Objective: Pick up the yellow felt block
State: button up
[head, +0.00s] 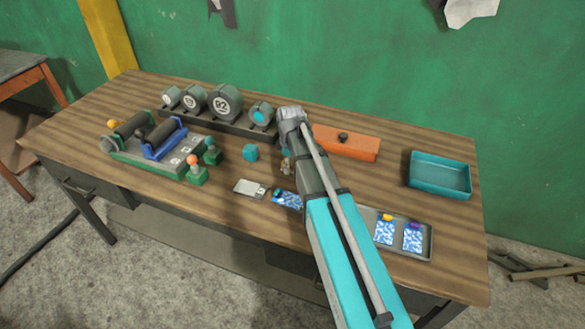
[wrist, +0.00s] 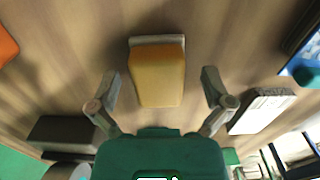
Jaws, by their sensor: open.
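The yellow felt block (wrist: 158,78) lies on the wooden table in the wrist view, with a grey strip along its far end. My gripper (wrist: 160,88) is open, with one finger on each side of the block and a visible gap to both. It holds nothing. In the head view the block is hidden behind my arm, and only a small part of my gripper (head: 286,164) shows beside the arm.
An orange box (head: 347,142) and a teal tray (head: 439,175) stand to the right on the table (head: 150,190). A rack of grey rolls (head: 225,103) is behind.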

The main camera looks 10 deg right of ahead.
dwell(0.5)
jog(key=c, duration=1.2)
jog(key=shift+r, duration=0.2)
notch_tip(320, 180, up, 2)
jog(key=p, duration=0.2)
jog(key=shift+r+p, duration=0.1)
jog(key=shift+p, duration=0.2)
jog(key=shift+s+a+r+p, duration=0.7)
jog(key=shift+s+r+p, duration=1.05)
jog(key=shift+s, duration=0.45)
jog(key=shift+s+a+r+p, duration=0.75)
jog(key=shift+s+r+p, duration=1)
jog(key=shift+s, duration=0.5)
jog(key=shift+s+a+r+p, duration=0.7)
jog(key=shift+s+r+p, duration=1.05)
jog(key=shift+s, duration=0.45)
